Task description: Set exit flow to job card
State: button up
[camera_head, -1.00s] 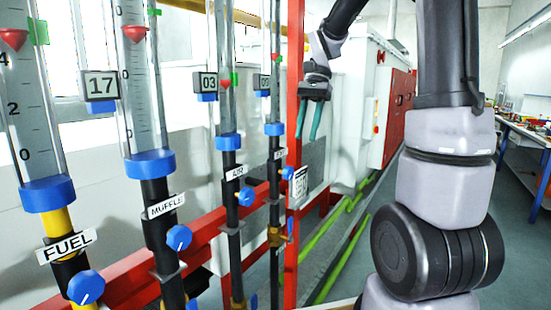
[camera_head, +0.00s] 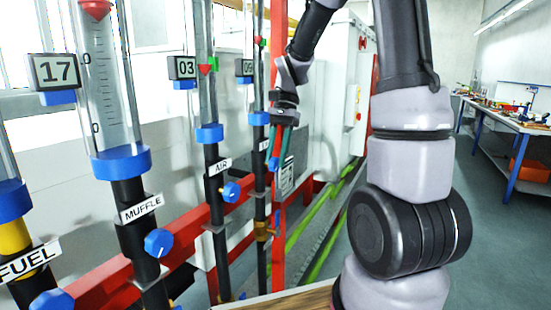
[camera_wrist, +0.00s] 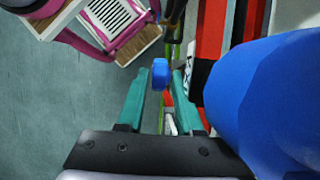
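A row of flow meters stands at left in the head view, labelled FUEL (camera_head: 30,262), MUFFLE (camera_head: 142,208) and AIR (camera_head: 220,167). The fourth, farthest meter has a blue collar (camera_head: 258,118); its label (camera_head: 264,145) is partly hidden and unreadable. Its small display (camera_head: 245,68) is partly covered and not clearly legible. A white card (camera_head: 286,180) with dark print hangs low by the red post. My gripper (camera_head: 279,160) points down beside the fourth meter. In the wrist view its teal fingers (camera_wrist: 160,82) are apart, with a blue knob (camera_wrist: 160,74) between their tips; contact cannot be told.
A large blue collar (camera_wrist: 275,95) is very close to my gripper's right in the wrist view. A red rail (camera_head: 185,240) runs behind the meters. A white cabinet (camera_head: 340,100) stands behind my arm. A workbench (camera_head: 510,125) is far right, with open floor before it.

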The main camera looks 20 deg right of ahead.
jog(key=shift+s+a+f, duration=0.1)
jog(key=shift+s+f, duration=0.05)
jog(key=shift+f, duration=0.2)
grip_shut()
jog(key=g+y, duration=0.3)
jog(key=shift+w+d+f, duration=0.2)
jog(key=shift+w+d, duration=0.1)
jog(key=shift+w+d+f+g+y, duration=0.1)
jog(key=shift+f+g+y, duration=0.05)
jog(key=shift+g+y, duration=0.65)
jog(key=shift+f+g+y, duration=0.1)
jog(key=shift+g+y, duration=0.7)
